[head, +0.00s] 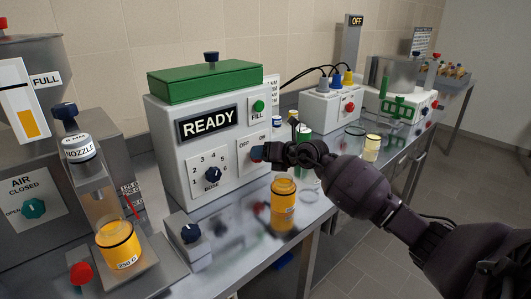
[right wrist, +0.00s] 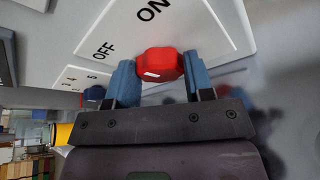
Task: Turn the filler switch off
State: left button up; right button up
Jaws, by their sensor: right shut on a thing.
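The filler (head: 168,140) is a white box with a green lid and a display reading READY. On its front is a switch plate (head: 242,168) marked OFF and ON. The filler switch, a red knob (right wrist: 168,62), shows in the right wrist view below those marks. My right gripper (head: 257,152) has its blue fingers on either side of the knob, shut on it. In the head view the gripper hides most of the knob. A white mark is on the knob's left part, but I cannot tell which label it points to. My left gripper is not in view.
A dose dial (head: 213,174) is left of the switch plate. An amber jar (head: 283,205) stands on the bench below my right gripper. A nozzle stand (head: 80,150) with a filled jar (head: 119,246) is at the left. Another machine (head: 330,107) stands further back.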

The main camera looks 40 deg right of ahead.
pick_arm(q)
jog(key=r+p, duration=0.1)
jog(key=p, duration=0.1)
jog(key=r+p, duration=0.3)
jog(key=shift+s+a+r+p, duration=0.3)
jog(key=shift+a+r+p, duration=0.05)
jog(key=shift+p, duration=0.05)
pick_arm(e)
jog(key=n+h, duration=0.2)
jog(key=n, duration=0.2)
jog(key=shift+a+h, duration=0.25)
jog(key=shift+h, duration=0.15)
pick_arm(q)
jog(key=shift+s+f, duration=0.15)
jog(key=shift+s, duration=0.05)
pick_arm(e)
jog(key=o, duration=0.9)
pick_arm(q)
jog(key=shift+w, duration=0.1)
pick_arm(e)
jog(key=shift+s+r, duration=0.1)
